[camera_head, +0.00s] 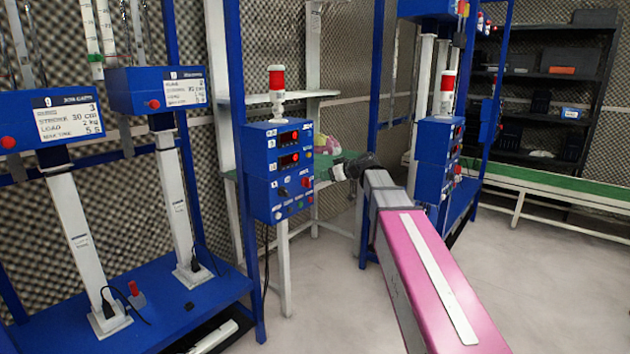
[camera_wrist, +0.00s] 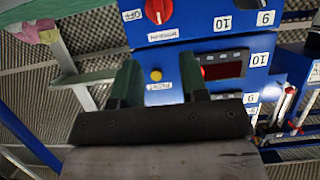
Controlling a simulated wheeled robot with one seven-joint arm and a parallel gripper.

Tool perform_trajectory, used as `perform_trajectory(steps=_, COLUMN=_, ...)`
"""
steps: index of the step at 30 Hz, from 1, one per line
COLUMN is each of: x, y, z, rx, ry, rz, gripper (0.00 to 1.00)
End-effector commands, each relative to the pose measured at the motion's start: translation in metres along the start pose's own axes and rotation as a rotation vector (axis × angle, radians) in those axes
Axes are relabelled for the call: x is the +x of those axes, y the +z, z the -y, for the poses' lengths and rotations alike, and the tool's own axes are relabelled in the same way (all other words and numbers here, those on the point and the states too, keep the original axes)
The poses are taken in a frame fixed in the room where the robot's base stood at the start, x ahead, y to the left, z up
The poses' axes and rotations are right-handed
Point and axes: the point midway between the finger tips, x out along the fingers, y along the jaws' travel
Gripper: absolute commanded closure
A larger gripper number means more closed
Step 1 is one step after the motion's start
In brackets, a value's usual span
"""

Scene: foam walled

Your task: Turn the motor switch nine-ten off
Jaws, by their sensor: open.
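A blue control box (camera_head: 280,170) with lit red displays stands left of my arm in the head view. A red rotary knob (camera_wrist: 158,10), also in the head view (camera_head: 306,182), has a pale mark.
A yellow button (camera_wrist: 156,75) and a lit display (camera_wrist: 222,68) are near the fingers. A red-and-white signal light (camera_head: 277,90) tops the box. Blue test stands (camera_head: 155,90) are at the left, a similar box (camera_head: 436,150) at the right. The grey floor (camera_head: 550,285) is clear.

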Motion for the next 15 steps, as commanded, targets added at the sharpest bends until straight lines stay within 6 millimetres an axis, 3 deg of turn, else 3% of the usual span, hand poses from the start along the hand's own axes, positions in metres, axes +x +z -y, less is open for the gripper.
perform_trajectory(steps=9, x=0.059, y=0.0, z=-0.001, rx=0.002, ry=-0.002, rz=0.002, gripper=0.6)
perform_trajectory(steps=15, x=0.083, y=0.0, z=-0.001, rx=0.002, ry=-0.001, rz=0.002, gripper=0.6)
